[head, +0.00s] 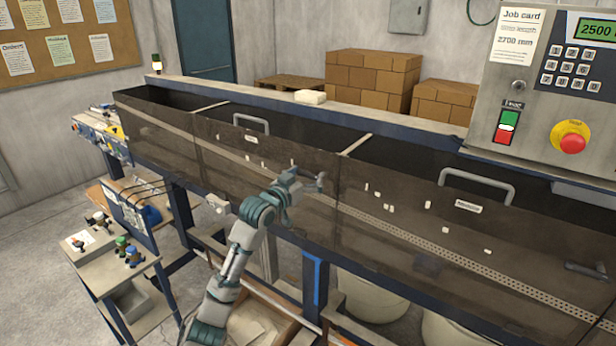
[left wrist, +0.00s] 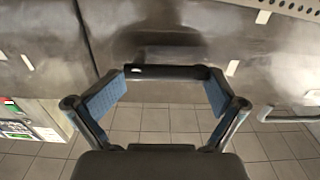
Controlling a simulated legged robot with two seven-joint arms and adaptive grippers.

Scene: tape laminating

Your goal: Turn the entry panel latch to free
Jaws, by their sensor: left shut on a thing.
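The smoky see-through entry panel (head: 225,145) forms part of the long guard front, with a grey pull handle on top and a small label too small to read. My left gripper (head: 312,183) is at the right end of this panel, close to its face. In the left wrist view the dark latch bar (left wrist: 165,72) lies crosswise between the two blue-padded fingers, and the gripper is shut on it. The bar looks roughly level in that view. In the head view the gripper hides most of the latch. My right gripper is not in view.
A neighbouring panel (head: 420,235) on the right has its own pull handle (head: 476,185) and a dark latch (head: 585,270). A control box (head: 545,95) with a red stop button stands at upper right. A small cart (head: 110,270) stands at lower left.

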